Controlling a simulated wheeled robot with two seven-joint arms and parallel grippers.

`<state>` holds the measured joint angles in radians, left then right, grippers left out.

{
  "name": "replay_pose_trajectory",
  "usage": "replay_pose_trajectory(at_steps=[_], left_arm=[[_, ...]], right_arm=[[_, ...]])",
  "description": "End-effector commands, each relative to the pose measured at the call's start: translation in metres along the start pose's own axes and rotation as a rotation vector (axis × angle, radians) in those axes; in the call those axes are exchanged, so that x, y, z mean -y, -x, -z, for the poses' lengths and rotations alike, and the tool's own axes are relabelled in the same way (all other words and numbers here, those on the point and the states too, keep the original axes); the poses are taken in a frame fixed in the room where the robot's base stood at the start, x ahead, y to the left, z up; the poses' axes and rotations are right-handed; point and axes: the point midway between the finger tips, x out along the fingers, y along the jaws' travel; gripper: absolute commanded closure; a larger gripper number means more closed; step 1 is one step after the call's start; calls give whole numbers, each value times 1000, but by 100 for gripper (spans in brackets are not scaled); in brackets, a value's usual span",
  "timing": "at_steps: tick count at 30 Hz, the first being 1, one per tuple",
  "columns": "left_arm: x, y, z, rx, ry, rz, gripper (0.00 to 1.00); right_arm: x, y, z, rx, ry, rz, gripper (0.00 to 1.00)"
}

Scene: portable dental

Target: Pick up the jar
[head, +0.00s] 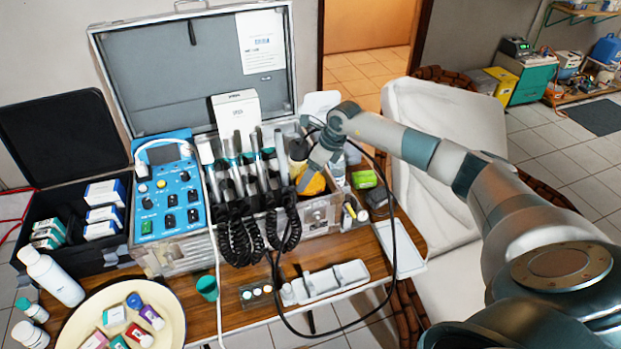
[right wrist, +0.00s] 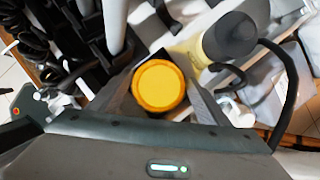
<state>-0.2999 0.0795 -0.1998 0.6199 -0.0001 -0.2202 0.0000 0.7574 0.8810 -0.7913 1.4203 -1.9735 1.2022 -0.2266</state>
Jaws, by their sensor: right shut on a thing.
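The jar has a round yellow-orange lid and shows in the right wrist view (right wrist: 158,86) between my right gripper's fingers. In the head view the jar (head: 313,184) is partly hidden behind the gripper, at the right part of the open dental case. My right gripper (head: 308,174) reaches down from the right and is shut on the jar. Its fingers lie on both sides of the lid in the right wrist view. I cannot tell whether the jar's base touches the case. My left gripper is not in view.
The dental case (head: 322,213) holds several handpieces with coiled black cords just left of the gripper. A bottle with a dark cap (right wrist: 230,37) stands close beside the jar. A black cable loops around the gripper. A white tray (head: 402,250) lies on the table's right side.

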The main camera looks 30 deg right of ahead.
Motion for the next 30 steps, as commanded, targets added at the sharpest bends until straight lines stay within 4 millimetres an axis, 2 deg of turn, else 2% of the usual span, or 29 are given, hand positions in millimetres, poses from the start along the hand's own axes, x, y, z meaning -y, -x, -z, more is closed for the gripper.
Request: replay_pose_trajectory(at_steps=[8,24,30], left_arm=[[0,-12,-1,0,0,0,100],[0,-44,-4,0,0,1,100],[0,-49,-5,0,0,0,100]], right_arm=[[1,29,-14,8,3,4,92],[1,129,-55,8,1,4,92],[0,153,-64,6,1,2,92]])
